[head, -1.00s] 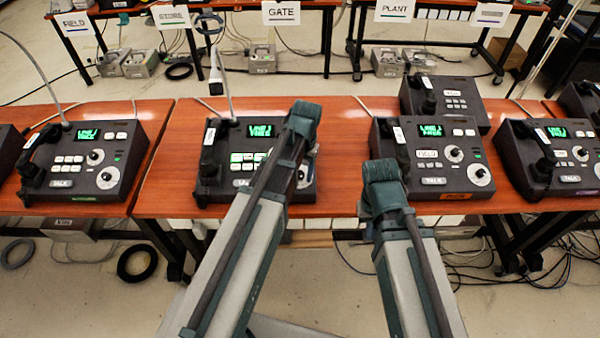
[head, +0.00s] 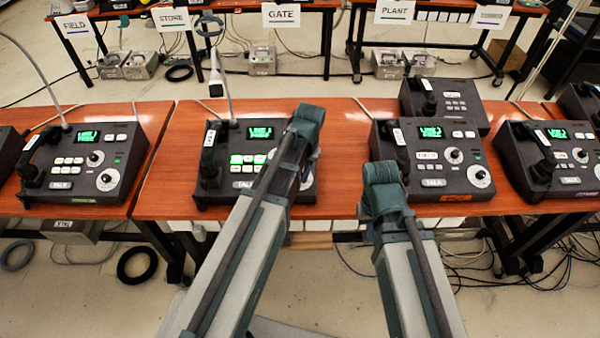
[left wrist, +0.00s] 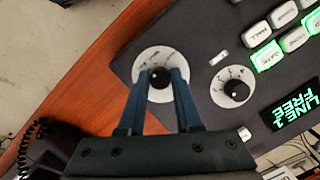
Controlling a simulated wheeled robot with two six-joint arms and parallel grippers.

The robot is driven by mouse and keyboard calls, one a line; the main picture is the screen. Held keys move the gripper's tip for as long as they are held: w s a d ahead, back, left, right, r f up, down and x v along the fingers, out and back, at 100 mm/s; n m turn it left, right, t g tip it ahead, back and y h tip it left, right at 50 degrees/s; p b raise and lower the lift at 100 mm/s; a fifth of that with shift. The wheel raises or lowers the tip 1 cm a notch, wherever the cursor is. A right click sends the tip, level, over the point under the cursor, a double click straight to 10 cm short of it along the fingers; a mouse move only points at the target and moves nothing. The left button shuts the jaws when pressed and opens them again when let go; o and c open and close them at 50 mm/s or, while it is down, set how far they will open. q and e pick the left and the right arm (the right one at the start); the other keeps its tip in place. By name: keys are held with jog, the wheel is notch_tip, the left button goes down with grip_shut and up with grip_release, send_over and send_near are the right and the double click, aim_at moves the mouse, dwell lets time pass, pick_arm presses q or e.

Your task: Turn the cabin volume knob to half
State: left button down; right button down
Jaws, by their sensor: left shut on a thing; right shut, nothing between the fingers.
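The intercom phone (head: 222,190) in front of my left arm has a green screen, lit buttons and white dials. My left arm hides part of its right side in the head view. In the left wrist view, the black knob (left wrist: 159,78) sits at the middle of a white dial plate (left wrist: 150,55), near the phone's edge. My left gripper (left wrist: 159,75) is shut on this knob, one finger on each side. The dial's markings are too small to read. A smaller dial with its own black knob (left wrist: 233,89) is beside it. My right gripper (head: 384,205) is shut and empty.
Other phones stand on the orange tables: one at left (head: 75,165), one right of centre (head: 425,165), one further right (head: 560,165). Bare table (head: 340,140) lies between the middle and right phones.

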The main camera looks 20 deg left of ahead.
pick_arm(q)
jog(key=m+y, duration=0.1)
jog(key=m, duration=0.4)
jog(key=shift+m+t, duration=0.3)
jog(key=shift+m, duration=0.2)
dwell(0.3)
jog(key=c, duration=0.6)
grip_release()
jog(key=shift+r, duration=0.1)
jog(key=w+p+v, duration=0.1)
jog(key=p+v, duration=1.2)
jog(key=shift+s+d+r, duration=0.25)
jog(key=shift+s+r, duration=0.05)
jog(key=shift+s, duration=0.2)
